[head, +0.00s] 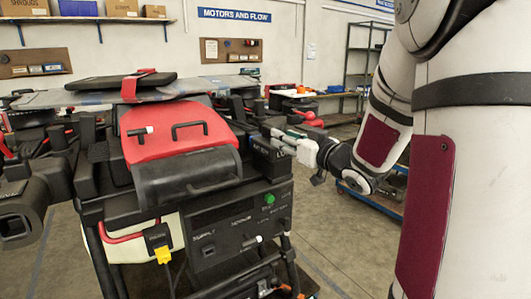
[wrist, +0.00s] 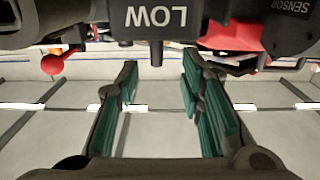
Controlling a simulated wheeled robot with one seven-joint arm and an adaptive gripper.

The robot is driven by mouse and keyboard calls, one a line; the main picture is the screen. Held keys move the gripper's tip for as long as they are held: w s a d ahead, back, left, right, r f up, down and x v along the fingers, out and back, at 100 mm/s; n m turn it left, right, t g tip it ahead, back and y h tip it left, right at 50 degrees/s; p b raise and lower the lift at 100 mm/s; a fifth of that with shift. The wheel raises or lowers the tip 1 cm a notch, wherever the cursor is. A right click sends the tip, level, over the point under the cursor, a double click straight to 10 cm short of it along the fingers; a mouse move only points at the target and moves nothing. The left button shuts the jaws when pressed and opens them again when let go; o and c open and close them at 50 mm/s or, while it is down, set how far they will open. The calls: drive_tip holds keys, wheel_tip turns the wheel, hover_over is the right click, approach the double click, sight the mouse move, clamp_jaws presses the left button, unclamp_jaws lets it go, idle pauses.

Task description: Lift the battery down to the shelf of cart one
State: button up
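The drone (head: 165,125) stands on the left in the head view, with a red cover and a dark, rounded front part (head: 190,178) that has a handle. I cannot tell for certain which part is the battery. A black block (head: 270,158) marked LOW sits at the drone's right side; its LOW face also shows at the top of the wrist view (wrist: 162,18). My gripper (head: 298,147) is just right of that block. Contact with the block cannot be told.
A low cart (head: 372,200) with a blue edge stands behind my arm, partly hidden; I see no number on it. A bench with red items (head: 300,92) and a metal rack (head: 365,55) are behind. Grey floor is open between drone and cart.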

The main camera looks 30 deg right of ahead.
sight(271, 128)
drive_tip(key=shift+w+d, duration=0.1)
drive_tip(key=shift+w, duration=3.9)
drive_tip(key=shift+c, duration=0.6)
clamp_jaws()
drive_tip(key=shift+r, duration=0.25)
